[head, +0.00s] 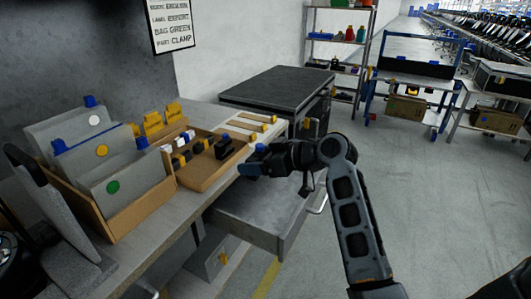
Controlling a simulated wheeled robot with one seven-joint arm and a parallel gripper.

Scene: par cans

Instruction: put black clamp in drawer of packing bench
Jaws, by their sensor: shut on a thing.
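My gripper (252,168) is shut on a small dark thing with a blue tip, which looks like the black clamp (260,146). The dark fingers hide much of it. My gripper is above the left part of an open grey drawer (265,218), close to the bench's front edge. The drawer is pulled out from under the packing bench (187,208), and the part of its floor in view looks empty. A similar dark piece with a blue top (224,146) stands in the cardboard tray (210,180) on the bench.
A dark-topped cabinet (278,88) is behind the drawer. A sign (171,22) naming a clamp hangs on the wall.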

